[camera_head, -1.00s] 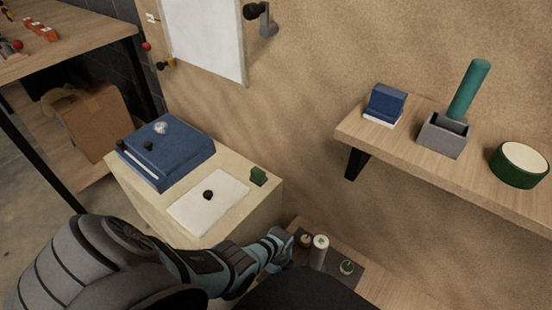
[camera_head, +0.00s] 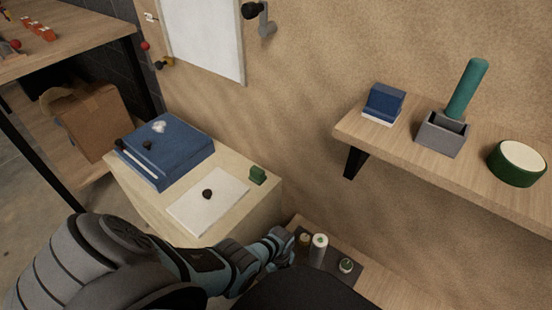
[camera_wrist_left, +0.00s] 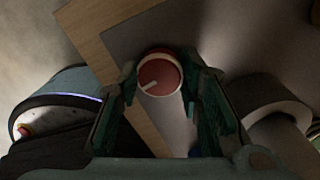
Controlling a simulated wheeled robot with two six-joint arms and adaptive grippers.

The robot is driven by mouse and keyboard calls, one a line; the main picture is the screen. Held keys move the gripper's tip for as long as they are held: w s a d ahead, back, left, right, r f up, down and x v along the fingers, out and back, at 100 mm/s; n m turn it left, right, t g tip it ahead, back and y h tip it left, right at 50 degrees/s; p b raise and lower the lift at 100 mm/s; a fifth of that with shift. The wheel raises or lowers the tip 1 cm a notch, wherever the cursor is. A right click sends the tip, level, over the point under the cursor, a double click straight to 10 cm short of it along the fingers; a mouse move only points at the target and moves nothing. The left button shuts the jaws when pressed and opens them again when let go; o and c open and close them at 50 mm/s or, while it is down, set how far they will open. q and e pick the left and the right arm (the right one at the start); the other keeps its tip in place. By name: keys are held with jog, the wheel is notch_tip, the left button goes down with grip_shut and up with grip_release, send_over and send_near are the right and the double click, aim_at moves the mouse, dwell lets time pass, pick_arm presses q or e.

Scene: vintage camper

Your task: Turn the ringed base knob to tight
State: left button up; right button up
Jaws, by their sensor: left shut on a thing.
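In the left wrist view, a round red knob (camera_wrist_left: 160,76) with a pale rim and a white pointer line sits between the fingers of my left gripper (camera_wrist_left: 160,88). The fingers are shut on its sides. The pointer line runs toward the lower left of its face. In the head view, my left gripper (camera_head: 284,244) is low, at the left end of a dark plate (camera_head: 334,264) on a low wooden ledge. The held knob is hidden there by the gripper. No marking for tight is readable. My right gripper is not in view.
A white-topped cylinder (camera_head: 318,250), a brownish post (camera_head: 304,244) and a small round knob (camera_head: 346,265) stand on the plate, close right of the gripper. A cabinet (camera_head: 250,215) stands to the left, and a wall shelf (camera_head: 405,145) hangs above right.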

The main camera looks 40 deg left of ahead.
pick_arm(q)
jog(key=o, duration=1.2)
jog(key=shift+c, duration=0.2)
notch_tip(320, 180, up, 12)
jog(key=shift+w+d, duration=0.15)
jog(key=shift+w, duration=0.15)
